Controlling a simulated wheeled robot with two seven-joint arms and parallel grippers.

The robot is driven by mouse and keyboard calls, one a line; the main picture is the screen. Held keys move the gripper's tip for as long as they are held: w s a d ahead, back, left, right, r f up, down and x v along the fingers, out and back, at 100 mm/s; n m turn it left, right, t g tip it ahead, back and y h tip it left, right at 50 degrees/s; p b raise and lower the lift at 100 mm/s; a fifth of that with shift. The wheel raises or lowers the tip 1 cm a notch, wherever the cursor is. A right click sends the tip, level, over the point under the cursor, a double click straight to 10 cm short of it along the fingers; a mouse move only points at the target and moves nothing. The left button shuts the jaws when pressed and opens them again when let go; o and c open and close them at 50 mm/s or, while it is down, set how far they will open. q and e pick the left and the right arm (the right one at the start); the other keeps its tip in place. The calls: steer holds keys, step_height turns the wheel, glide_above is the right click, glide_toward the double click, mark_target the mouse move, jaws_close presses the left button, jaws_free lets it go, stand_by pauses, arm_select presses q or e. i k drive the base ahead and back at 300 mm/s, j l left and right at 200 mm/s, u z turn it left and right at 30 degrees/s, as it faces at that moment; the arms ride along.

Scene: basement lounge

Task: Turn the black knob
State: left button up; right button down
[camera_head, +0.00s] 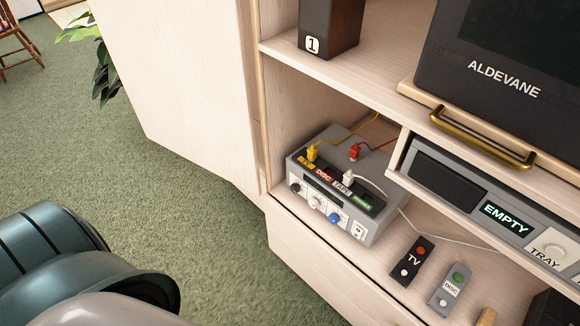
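A grey switch box (370,228) sits on the lower shelf of the wooden cabinet, tilted in the picture. On its front face is a row of small knobs. The black knob (295,188) is at the left end of that row. A white knob (315,201) and a blue knob (334,217) follow to its right. Neither of my grippers shows in this view. Rounded teal and grey parts of my own body fill the lower left corner, well apart from the box.
Yellow (312,152), red (355,151) and white (348,177) plugs with cables stand on the box. A TV remote (412,261) and a disc remote (450,287) lie to its right. A player reading EMPTY (505,217) is at right. The cabinet door (180,70) stands left.

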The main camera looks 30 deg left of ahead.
mark_target(295, 187)
steer(key=u, duration=0.9)
